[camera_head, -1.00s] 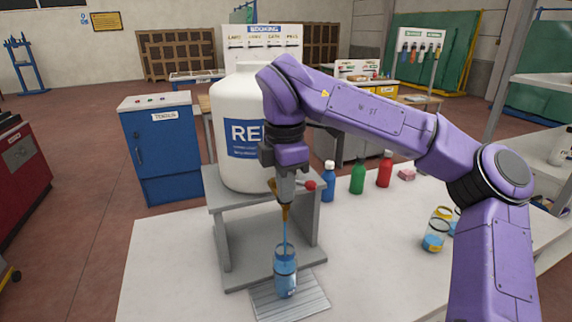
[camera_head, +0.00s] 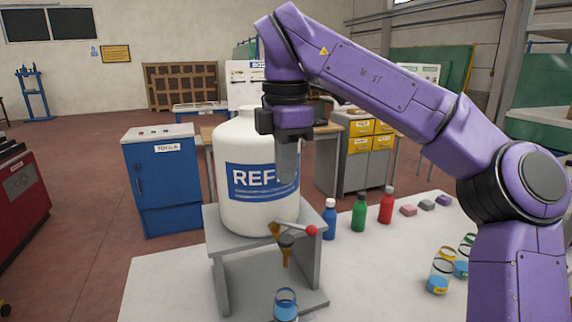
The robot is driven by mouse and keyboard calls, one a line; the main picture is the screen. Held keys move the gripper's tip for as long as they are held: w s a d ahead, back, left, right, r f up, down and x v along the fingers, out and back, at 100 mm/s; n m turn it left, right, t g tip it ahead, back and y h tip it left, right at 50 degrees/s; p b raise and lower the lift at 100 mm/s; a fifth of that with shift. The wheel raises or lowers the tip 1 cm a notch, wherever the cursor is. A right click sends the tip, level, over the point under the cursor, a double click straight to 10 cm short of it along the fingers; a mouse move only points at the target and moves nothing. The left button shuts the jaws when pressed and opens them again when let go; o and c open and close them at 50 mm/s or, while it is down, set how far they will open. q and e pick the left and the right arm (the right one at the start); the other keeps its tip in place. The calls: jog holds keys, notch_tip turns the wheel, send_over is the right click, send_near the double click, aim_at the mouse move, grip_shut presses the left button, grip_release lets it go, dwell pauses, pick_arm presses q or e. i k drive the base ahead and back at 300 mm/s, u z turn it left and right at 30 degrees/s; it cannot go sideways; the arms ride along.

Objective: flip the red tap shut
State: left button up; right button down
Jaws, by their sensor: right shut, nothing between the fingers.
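The brass tap (camera_head: 287,254) sticks out from the front of the stand, below the white jug (camera_head: 257,205) labelled REF. Its lever is turned sideways to the right and ends in a red knob (camera_head: 312,230). No blue stream shows below the spout. A clear bottle (camera_head: 286,306) with blue liquid stands under the tap, cut off by the lower picture edge. My right gripper (camera_head: 287,178) points down in front of the jug, shut and empty, above the tap and apart from the lever. My left gripper is not in view.
The jug stands on a grey stand (camera_head: 222,272) on the white table (camera_head: 165,285). Blue (camera_head: 329,221), green (camera_head: 359,214) and red (camera_head: 386,207) bottles stand to the right. Beakers (camera_head: 440,275) of blue liquid are further right. The table's left part is clear.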

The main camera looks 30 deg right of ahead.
aim_at(312, 230)
jog(key=k, duration=1)
